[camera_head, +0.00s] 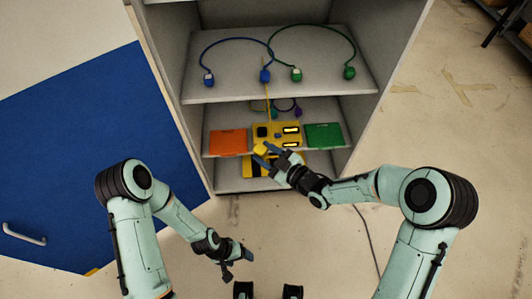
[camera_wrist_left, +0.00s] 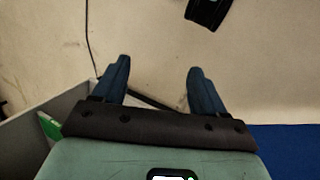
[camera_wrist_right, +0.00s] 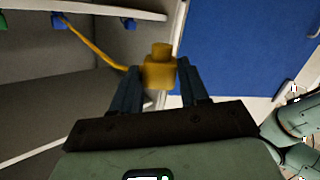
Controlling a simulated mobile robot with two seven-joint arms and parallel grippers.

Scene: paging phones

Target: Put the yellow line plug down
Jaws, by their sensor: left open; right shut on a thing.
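The yellow line plug (camera_wrist_right: 158,70) is between the fingers of my right gripper (camera_wrist_right: 160,85), which is shut on it. Its yellow cord (camera_wrist_right: 95,45) runs up and left in the right wrist view. In the head view my right gripper (camera_head: 268,155) holds the plug (camera_head: 260,149) in front of the middle shelf, near the yellow box (camera_head: 268,136). My left gripper (camera_head: 236,263) is open and empty, low over the floor and away from the cabinet. Its two spread fingers (camera_wrist_left: 157,88) show in the left wrist view.
The upper shelf (camera_head: 230,88) holds blue and green plugs with looped cords. An orange panel (camera_head: 228,143) and a green panel (camera_head: 323,136) flank the yellow box on the middle shelf. A blue cabinet door (camera_head: 90,150) stands open at the left.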

